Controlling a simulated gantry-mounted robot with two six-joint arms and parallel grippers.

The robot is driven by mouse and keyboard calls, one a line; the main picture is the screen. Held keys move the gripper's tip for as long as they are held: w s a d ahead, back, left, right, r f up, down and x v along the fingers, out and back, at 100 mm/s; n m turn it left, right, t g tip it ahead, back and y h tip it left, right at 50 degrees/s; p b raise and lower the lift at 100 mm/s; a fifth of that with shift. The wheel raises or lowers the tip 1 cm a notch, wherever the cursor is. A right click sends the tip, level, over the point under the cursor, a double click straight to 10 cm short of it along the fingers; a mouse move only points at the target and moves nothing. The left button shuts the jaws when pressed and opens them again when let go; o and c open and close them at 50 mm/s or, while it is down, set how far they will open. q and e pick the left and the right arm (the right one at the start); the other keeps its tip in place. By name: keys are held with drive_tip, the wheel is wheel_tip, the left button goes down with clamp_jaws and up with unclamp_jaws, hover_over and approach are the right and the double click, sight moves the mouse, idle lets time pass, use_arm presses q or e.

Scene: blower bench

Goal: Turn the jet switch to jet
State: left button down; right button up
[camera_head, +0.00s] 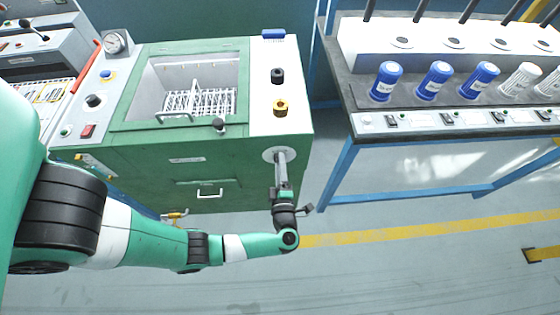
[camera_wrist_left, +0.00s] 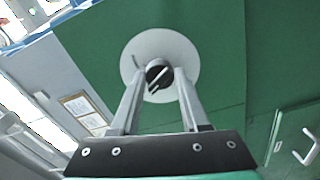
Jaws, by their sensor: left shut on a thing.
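The jet switch is a black knob with a white line (camera_wrist_left: 158,75) on a round pale disc (camera_wrist_left: 172,50) on the front of the green machine. In the head view, the disc (camera_head: 268,154) is at the machine's front right; the knob is hidden there behind my gripper. My left gripper (camera_head: 281,162) reaches the disc from the front, with its fingers pointing at the machine. In the left wrist view, the two fingertips (camera_wrist_left: 160,82) sit on either side of the knob and are shut on it. The white line is tilted. My right gripper is not in view.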

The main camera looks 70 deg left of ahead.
use_arm(q)
drive_tip(key=shift+m+p, duration=1.7)
drive_tip(key=shift+m, duration=1.2)
drive_tip(key=shift+c, duration=2)
unclamp_jaws()
drive_tip(key=v, duration=1.1)
drive_tip(key=shift+d, duration=0.3)
drive_tip(key=shift+s, duration=0.15)
